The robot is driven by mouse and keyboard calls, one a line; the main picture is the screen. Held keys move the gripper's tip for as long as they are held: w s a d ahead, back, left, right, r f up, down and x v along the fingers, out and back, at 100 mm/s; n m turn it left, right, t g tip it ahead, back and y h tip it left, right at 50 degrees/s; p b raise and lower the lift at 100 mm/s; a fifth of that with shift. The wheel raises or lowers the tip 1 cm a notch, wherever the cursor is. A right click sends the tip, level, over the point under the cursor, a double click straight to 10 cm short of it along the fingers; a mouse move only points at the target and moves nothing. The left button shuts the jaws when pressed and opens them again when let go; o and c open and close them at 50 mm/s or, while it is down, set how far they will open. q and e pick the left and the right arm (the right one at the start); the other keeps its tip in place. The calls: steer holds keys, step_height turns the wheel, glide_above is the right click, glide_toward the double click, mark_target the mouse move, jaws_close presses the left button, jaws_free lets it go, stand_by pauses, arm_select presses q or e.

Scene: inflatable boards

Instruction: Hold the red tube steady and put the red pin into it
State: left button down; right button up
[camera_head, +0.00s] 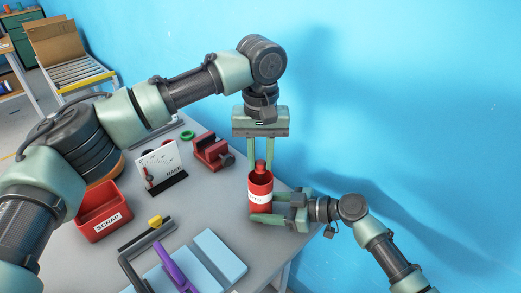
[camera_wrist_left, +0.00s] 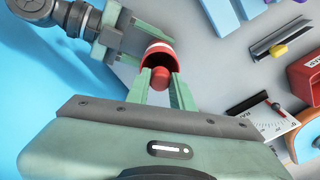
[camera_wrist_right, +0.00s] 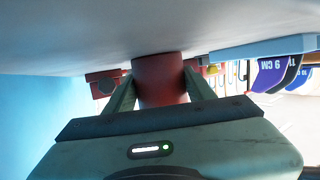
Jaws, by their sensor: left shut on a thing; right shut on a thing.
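The red tube (camera_head: 261,206) stands upright on the table, with a white label band and a dark open mouth. My right gripper (camera_head: 262,217) is shut on its lower part from the side; the tube also shows between the fingers in the right wrist view (camera_wrist_right: 161,80). My left gripper (camera_head: 261,165) points down above the tube, shut on the red pin (camera_head: 260,166). The pin's round top also shows in the left wrist view (camera_wrist_left: 160,77), over the tube's mouth. The pin's lower end is hidden by the tube's rim, so I cannot tell how deep it reaches.
A red vise-like block (camera_head: 212,152), a white gauge board (camera_head: 160,165) and a red scrap bin (camera_head: 99,212) stand to the left. The table's right edge is close to the tube.

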mark_target(260, 162)
arm_select(q)
steer(key=shift+f, duration=0.3)
steer(key=c, duration=1.1)
jaws_free()
steer(key=shift+c, duration=0.2)
step_height(260, 162, up, 12)
arm_select(e)
steer(key=o, duration=1.1)
